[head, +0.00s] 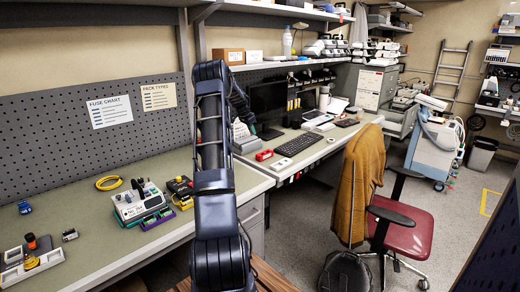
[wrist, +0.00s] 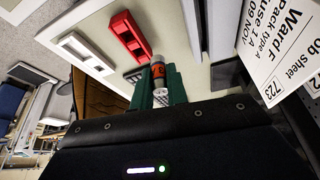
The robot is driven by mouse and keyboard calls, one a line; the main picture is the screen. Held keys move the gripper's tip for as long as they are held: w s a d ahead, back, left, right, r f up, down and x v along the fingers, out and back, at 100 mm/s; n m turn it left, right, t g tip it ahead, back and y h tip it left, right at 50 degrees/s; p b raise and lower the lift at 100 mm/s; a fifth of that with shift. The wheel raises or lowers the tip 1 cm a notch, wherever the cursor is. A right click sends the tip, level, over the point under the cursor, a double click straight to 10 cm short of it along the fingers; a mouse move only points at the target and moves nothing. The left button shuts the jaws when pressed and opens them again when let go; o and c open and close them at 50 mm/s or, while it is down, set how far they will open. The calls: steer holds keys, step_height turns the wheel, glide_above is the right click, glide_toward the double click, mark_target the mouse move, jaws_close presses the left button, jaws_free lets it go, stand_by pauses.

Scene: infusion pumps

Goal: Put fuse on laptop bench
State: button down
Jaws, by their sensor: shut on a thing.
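The fuse (wrist: 158,72), a small cylinder with an orange and dark band and a pale end, is held between the green fingers of my gripper (wrist: 160,85) in the wrist view. My gripper is shut on it, above a pale bench surface. In the head view my arm hides most of the gripper, and I cannot make out the fuse. Whether the fuse touches the bench cannot be told.
A red holder (wrist: 130,37) and a white holder (wrist: 87,52) lie near the fuse. A printed job sheet (wrist: 288,45) stands close to my gripper. The bench also bears a keyboard (head: 298,144) and a monitor (head: 268,102). A chair (head: 400,220) with a brown jacket (head: 358,180) stands in front.

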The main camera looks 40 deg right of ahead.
step_height(320, 180, down, 14)
steer(key=shift+r, duration=0.1)
stand_by(0.5)
steer(key=c, duration=1.4)
jaws_free()
